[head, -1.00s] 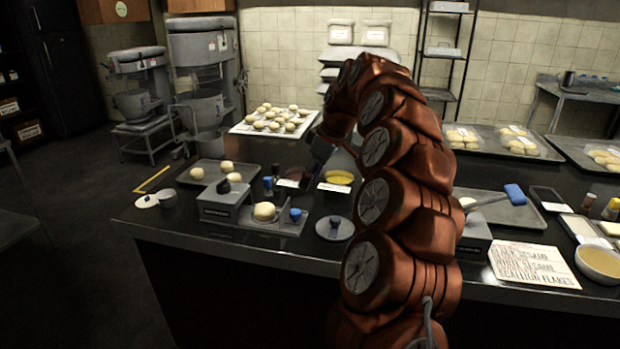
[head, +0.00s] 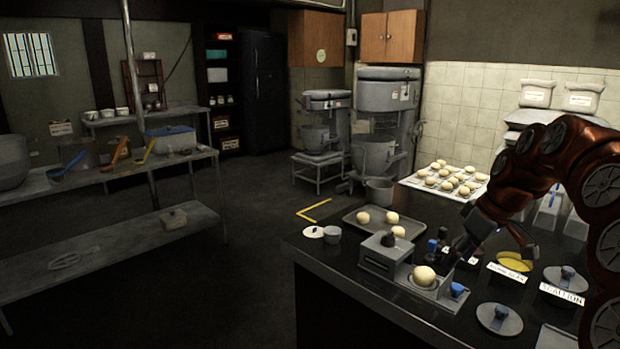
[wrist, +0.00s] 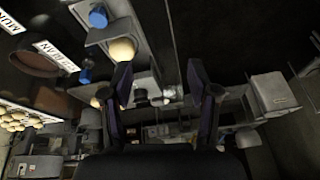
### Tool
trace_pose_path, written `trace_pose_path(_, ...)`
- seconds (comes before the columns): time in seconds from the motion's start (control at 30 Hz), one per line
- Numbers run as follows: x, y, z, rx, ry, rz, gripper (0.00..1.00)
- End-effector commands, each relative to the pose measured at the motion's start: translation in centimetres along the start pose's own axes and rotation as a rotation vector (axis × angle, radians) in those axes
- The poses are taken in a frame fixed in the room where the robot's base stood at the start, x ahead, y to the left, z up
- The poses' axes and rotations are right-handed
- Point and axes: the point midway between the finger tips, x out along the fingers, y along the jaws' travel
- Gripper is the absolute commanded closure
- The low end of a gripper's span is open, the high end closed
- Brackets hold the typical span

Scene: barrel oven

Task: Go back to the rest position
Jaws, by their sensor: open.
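My copper-coloured arm comes in from the right of the head view. My gripper (head: 493,246) hangs over the dark counter (head: 345,268), near the labelled containers. In the wrist view, my gripper (wrist: 162,88) has its two dark fingers spread apart with nothing between them. A dough ball (head: 424,276) sits on the grey scale-like device (head: 390,256) to the left of my gripper. The same dough ball shows beside the left finger in the wrist view (wrist: 121,50).
Lidded containers (head: 566,277) stand close right of my gripper. Mixers (head: 385,110) stand behind. A metal shelf (head: 100,252) is at left, with open floor (head: 250,225) between.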

Motion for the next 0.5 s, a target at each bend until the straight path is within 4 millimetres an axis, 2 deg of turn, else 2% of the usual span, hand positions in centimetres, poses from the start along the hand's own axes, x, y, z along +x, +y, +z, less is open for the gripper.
trace_pose_path(0.03,-0.7,-2.0,-0.2,0.001,-0.014,-0.011,0.4)
trace_pose_path(0.1,-1.2,-4.7,-0.1,0.013,-0.036,-0.024,0.4)
trace_pose_path(0.27,-1.8,-10.6,1.1,0.051,-0.097,-0.04,0.4)
trace_pose_path(0.5,-2.4,-18.2,5.0,0.143,-0.201,-0.032,0.4)
